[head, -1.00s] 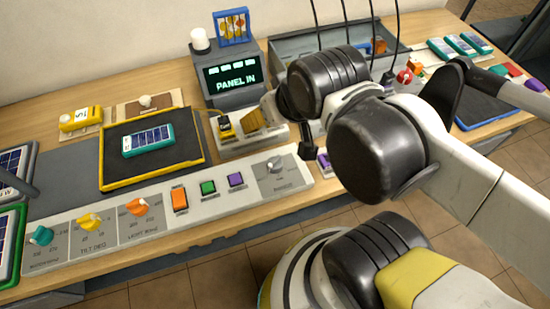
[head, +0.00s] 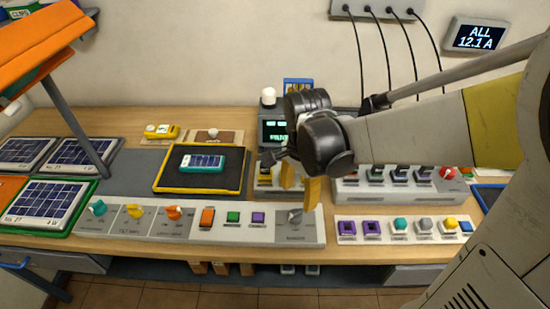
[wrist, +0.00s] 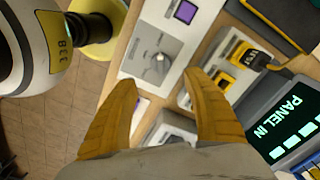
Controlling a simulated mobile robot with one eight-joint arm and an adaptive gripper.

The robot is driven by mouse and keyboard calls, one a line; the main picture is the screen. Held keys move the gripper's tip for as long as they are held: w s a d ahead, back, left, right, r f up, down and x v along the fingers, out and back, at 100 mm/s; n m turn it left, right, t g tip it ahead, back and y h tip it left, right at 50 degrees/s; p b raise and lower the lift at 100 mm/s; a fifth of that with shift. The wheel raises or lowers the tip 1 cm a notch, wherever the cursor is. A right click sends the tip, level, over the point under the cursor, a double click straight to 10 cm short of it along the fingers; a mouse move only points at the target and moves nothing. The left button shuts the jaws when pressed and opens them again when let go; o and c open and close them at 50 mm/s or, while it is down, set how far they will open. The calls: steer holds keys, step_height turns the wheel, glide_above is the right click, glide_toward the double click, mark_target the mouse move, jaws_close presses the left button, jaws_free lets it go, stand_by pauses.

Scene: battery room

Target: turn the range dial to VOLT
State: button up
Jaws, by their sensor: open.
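The range dial is a grey knob (head: 295,216) at the right end of the long light control panel (head: 262,233). It also shows in the wrist view as a grey knob (wrist: 160,58) on a pale plate, beyond my fingertips. Its printed marks are too small to read. My gripper (head: 301,188) has two yellow fingers, points down and is just above and behind the dial in the head view. In the wrist view my gripper (wrist: 160,78) is open and empty, with the dial between and past the fingertips. The fingers look apart from the dial.
Teal, yellow and orange knobs (head: 174,213) and several buttons (head: 232,217) share the panel. A dark display (wrist: 292,118) reads PANEL IN. A yellow meter (wrist: 240,72) sits beside it. A tray (head: 165,188) holds a small solar panel. Another button strip (head: 384,239) is to the right.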

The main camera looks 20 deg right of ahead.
mark_target(296, 212)
step_height(296, 212, down, 10)
steer(key=b, duration=0.4)
steer(key=shift+r, duration=0.1)
steer(key=shift+c, duration=0.4)
steer(key=c, duration=1.1)
